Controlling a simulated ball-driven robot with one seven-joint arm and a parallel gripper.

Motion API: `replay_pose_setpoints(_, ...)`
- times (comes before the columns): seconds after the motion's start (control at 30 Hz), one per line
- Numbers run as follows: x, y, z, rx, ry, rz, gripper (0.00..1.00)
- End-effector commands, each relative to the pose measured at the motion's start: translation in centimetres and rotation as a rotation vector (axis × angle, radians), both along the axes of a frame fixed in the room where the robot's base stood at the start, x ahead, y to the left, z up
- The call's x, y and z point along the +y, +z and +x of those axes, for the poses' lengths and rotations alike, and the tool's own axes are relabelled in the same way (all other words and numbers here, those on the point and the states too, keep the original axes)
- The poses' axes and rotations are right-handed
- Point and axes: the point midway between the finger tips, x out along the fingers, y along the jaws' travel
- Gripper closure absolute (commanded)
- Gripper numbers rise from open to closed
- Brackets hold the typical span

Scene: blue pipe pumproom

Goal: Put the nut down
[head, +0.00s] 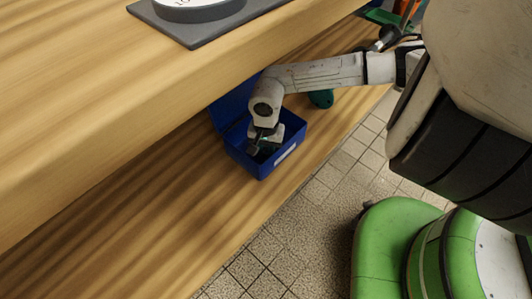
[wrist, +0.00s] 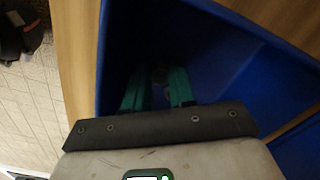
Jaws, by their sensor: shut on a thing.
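My gripper (head: 262,146) reaches down into an open blue box (head: 262,170) on the lower wooden shelf. In the wrist view, the teal fingers of my gripper (wrist: 158,80) are inside the box (wrist: 215,50), close together. They are shut on the nut (wrist: 159,74), which shows only as a small dark shape between the fingertips. The nut is hidden in the head view. The inside of the box is in deep shadow, and I cannot tell whether the nut touches its floor.
The upper wooden shelf (head: 110,120) overhangs the box at the left. A green object (head: 321,98) lies behind the box. A grey plate with a white round dial (head: 200,30) stands on the upper shelf. The tiled floor (head: 300,215) is clear at the front.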

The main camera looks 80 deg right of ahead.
Motion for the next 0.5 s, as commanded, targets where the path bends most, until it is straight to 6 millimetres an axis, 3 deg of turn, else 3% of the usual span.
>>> replay_pose_setpoints(0.07, 0.05, -1.07, 0.03, 0.000, -0.001, 0.001, 1.00)
replay_pose_setpoints(0.43, -0.02, -1.31, 0.01, 0.000, 0.001, -0.001, 1.00)
replay_pose_setpoints(0.47, -0.02, -1.31, 0.01, 0.000, 0.000, -0.001, 0.74)
replay_pose_setpoints(0.5, -0.01, -1.23, 0.01, 0.000, 0.000, -0.001, 0.71)
